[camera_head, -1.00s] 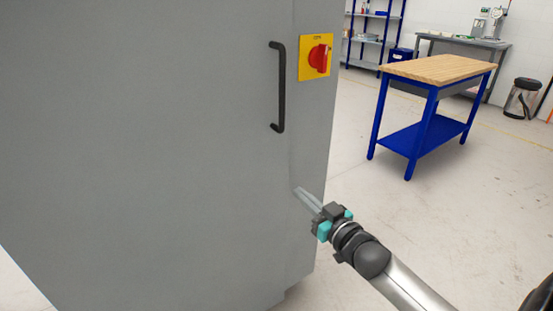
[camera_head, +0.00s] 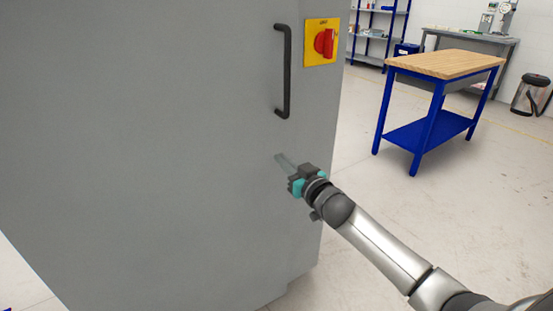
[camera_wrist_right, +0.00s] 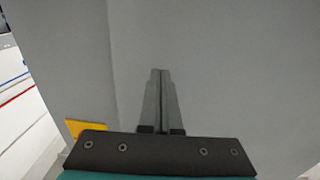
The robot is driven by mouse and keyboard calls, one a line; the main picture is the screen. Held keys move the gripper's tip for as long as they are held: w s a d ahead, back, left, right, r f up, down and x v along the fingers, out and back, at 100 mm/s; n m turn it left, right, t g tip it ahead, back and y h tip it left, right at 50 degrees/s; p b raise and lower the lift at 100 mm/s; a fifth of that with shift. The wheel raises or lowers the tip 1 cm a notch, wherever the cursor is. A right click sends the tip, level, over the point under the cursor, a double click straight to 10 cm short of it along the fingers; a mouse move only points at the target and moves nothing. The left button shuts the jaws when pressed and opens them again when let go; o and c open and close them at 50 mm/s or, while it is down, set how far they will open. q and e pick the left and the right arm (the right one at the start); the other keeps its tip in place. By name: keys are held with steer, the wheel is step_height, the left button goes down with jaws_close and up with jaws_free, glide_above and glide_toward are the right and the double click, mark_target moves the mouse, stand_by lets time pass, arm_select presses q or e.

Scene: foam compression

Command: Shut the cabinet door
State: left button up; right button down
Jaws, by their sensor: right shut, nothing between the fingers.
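The grey cabinet door (camera_head: 150,140) fills the left and middle of the head view. It looks flush or nearly flush with the cabinet's edge; I cannot tell whether a gap is left. A black bar handle (camera_head: 286,72) is on its right side. My right gripper (camera_head: 281,159) is shut and empty, with its fingertips at the door face below the handle; whether they touch it is unclear. In the right wrist view the shut fingers (camera_wrist_right: 160,75) point at the grey door (camera_wrist_right: 230,60). A vertical edge shows left of them. My left gripper is not in view.
A yellow plate with a red rotary switch (camera_head: 322,42) is on the cabinet right of the handle. A blue workbench with a wooden top (camera_head: 445,64) stands behind right. A bin (camera_head: 528,95) and shelves (camera_head: 378,25) are farther back. The floor right of the cabinet is clear.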

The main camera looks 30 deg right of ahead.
mark_target(271, 150)
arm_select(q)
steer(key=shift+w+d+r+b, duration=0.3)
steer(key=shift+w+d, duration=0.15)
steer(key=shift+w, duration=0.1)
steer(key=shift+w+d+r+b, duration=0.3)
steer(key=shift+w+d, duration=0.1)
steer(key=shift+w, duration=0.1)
arm_select(e)
steer(key=shift+w, duration=1.75)
